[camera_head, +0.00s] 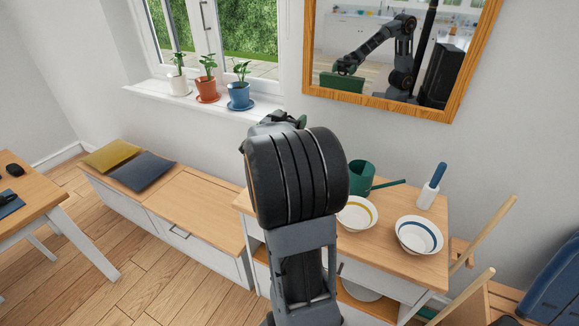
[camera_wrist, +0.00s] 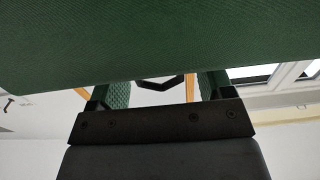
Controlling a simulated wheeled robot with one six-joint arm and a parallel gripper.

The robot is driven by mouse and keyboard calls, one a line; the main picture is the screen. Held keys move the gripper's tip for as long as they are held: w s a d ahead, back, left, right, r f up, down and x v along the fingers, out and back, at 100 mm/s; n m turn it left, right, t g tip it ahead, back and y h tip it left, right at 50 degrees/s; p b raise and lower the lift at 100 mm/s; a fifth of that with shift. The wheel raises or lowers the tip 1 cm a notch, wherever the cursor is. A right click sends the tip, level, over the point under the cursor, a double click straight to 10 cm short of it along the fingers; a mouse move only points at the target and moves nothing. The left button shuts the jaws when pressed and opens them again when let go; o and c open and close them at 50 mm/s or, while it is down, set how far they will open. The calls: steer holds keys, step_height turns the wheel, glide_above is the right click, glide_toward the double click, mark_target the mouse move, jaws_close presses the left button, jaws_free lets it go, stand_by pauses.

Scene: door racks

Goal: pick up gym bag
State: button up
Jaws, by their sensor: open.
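A large green fabric surface, seemingly the gym bag (camera_wrist: 150,40), fills the top of the wrist view, very close to the camera. My gripper (camera_wrist: 162,86) shows below it with its two green-padded fingers apart. A dark bent piece, perhaps a handle, shows between the fingers; I cannot tell whether they touch it. In the head view my gripper (camera_head: 283,118) is mostly hidden behind my arm. The mirror (camera_head: 308,40) reflects my arm with a green box-like shape just below its end. The bag itself is hidden in the head view.
Three potted plants stand on the windowsill (camera_head: 150,92). A bench (camera_head: 195,205) carries two cushions. A blue bag-like object (camera_head: 555,285) stands at the right edge.

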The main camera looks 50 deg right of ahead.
jaws_close()
stand_by(0.6)
